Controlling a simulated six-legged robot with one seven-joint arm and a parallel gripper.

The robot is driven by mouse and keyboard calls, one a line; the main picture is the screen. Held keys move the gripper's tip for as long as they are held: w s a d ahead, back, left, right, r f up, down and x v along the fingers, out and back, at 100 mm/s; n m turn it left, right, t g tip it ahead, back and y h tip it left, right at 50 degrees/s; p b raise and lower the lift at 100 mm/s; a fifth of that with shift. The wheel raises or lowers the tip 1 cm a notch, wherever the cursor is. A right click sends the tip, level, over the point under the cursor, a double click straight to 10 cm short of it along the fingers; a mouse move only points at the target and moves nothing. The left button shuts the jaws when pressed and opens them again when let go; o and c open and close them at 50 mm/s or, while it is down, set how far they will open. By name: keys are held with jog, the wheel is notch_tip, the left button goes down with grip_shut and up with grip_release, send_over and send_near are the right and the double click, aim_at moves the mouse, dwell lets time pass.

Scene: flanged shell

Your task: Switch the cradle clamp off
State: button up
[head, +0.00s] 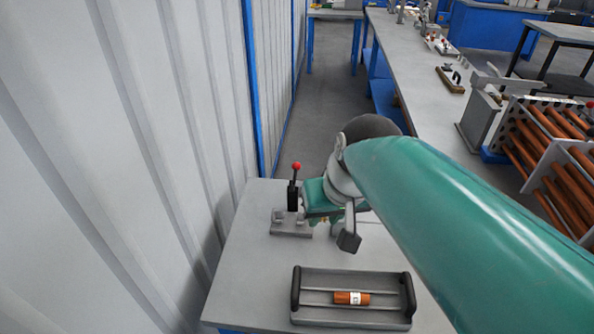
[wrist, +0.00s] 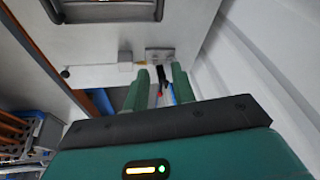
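A lever with a red ball knob (head: 296,167) and a black stem stands upright on a small grey base (head: 291,229) at the left of the table. I take this to be the cradle clamp's switch. In the wrist view the grey base (wrist: 160,53) and the black lever (wrist: 162,71) show beyond my fingertips. My gripper (wrist: 160,82) is open, its two green fingers apart, with the lever seen between them. In the head view my gripper (head: 314,198) is just right of the lever. Contact cannot be told.
A grey tray (head: 350,320) with black handles holds an orange-brown cylinder (head: 351,298) near the table's front. A corrugated wall (head: 130,150) stands close on the left. A rack of orange-brown tubes (head: 550,150) is at the right. The grey table (head: 245,270) is otherwise mostly clear.

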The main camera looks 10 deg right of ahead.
jog(key=w+a+f+g+y, duration=0.1)
jog(key=w+f+y, duration=0.2)
jog(key=w, duration=0.6)
jog(key=w+a+f+g+y, duration=0.1)
jog(key=w+a+f+y, duration=0.15)
jog(key=w, duration=0.55)
jog(key=w+f+g+y, duration=0.2)
jog(key=w+y, duration=0.2)
jog(key=w, duration=0.5)
jog(key=w+d+f+m+t+y, duration=0.2)
jog(key=w+d+f+t+y, duration=0.4)
jog(key=w+d+f+y, duration=0.5)
jog(key=h, duration=0.3)
send_near(295, 172)
jog(key=shift+w+a+f+y, duration=0.15)
jog(key=shift+w+a+f, duration=0.1)
jog(key=shift+a, duration=0.3)
jog(key=shift+w+a+f+y, duration=0.1)
jog(key=shift+w+a+f, duration=0.15)
jog(key=shift+a, duration=0.35)
jog(key=x, duration=0.7)
jog(key=shift+r, duration=0.25)
jog(key=shift+a, duration=0.2)
grip_shut()
